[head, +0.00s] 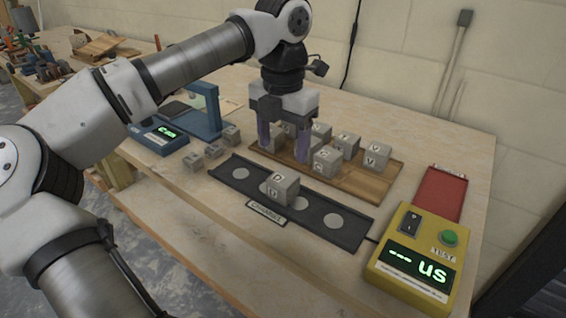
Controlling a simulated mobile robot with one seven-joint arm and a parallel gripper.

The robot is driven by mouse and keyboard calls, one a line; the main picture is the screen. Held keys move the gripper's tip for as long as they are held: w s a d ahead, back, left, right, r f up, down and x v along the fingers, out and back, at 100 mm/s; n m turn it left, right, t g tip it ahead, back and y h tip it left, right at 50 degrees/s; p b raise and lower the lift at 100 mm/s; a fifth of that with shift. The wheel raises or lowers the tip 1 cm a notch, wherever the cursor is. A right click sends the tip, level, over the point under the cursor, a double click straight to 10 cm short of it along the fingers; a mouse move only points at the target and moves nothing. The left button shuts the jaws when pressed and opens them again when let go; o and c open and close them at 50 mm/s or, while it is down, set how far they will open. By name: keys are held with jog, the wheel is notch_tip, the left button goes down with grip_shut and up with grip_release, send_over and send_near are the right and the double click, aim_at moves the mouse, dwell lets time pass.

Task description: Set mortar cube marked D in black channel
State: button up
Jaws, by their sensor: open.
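A grey mortar cube (281,187) with what reads as D on its faces sits in the black channel (345,232), near its middle. Round pale discs show along the channel's floor on both sides of the cube. My gripper (283,148) is apart from that cube, behind it, pointing down over the wooden tray (368,187) with its fingers spread. A grey cube (278,138) shows partly behind and between the fingers; I cannot tell whether they touch it. Several more lettered cubes (376,156) stand on the tray.
A label plate (266,212) lies along the channel's front.

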jog(key=shift+r, duration=1.45)
